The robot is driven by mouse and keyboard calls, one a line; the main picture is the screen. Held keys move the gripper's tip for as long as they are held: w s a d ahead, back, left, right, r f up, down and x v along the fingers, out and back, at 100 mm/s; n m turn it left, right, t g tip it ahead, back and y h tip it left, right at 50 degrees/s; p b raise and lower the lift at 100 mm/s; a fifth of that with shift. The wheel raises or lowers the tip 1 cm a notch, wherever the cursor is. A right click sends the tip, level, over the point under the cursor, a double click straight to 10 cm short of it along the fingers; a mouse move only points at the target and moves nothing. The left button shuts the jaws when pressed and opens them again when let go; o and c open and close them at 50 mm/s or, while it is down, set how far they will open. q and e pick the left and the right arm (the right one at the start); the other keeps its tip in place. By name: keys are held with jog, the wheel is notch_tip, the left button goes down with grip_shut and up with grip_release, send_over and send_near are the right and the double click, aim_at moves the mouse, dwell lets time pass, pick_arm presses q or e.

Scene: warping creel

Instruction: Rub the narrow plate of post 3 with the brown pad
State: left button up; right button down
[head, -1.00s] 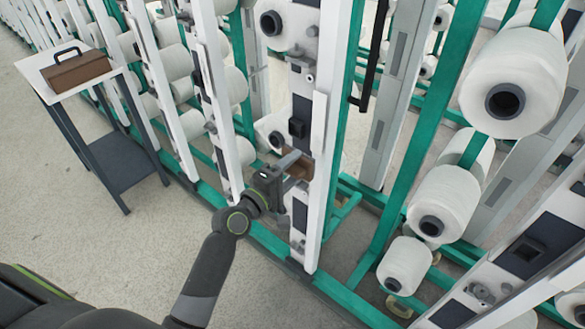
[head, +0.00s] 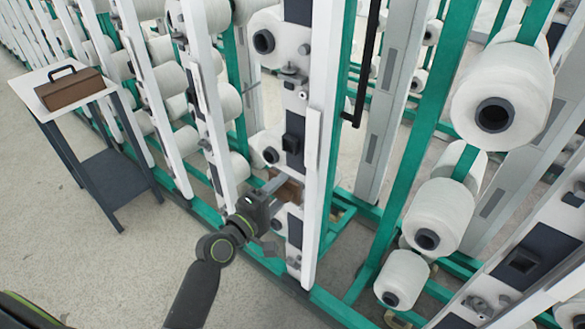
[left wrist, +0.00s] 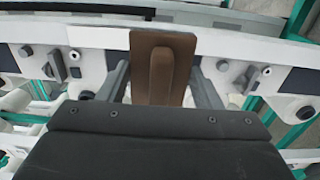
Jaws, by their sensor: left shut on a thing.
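My left gripper (head: 279,190) is shut on the brown pad (head: 289,187), at the face of a white upright post (head: 326,115). In the left wrist view the pad (left wrist: 162,68) stands between the two grey fingers, its raised grip strip towards me. It overlaps the post, which runs across the picture. I cannot tell whether the pad touches the post. A narrow white plate (head: 311,145) runs along the post's front edge, just above and right of the pad. The post face also bears dark panels (head: 292,150). No post number is readable. My right gripper is out of view.
White yarn bobbins (head: 500,100) sit on green frames (head: 405,150) to the right; more posts and bobbins line the left. A small table (head: 45,100) with a brown handled box (head: 70,88) stands at the left. The floor (head: 100,270) is clear at front left.

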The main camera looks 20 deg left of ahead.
aim_at(311, 163)
pick_arm(q)
jog(key=x, duration=0.7)
jog(key=shift+x, duration=0.95)
dwell(0.8)
jog(key=shift+s, duration=0.1)
notch_tip(311, 163, up, 4)
jog(key=p, duration=0.4)
jog(key=shift+s, duration=0.1)
jog(key=shift+f, duration=0.1)
notch_tip(311, 163, down, 4)
jog(key=b, duration=0.4)
jog(key=shift+d, duration=0.1)
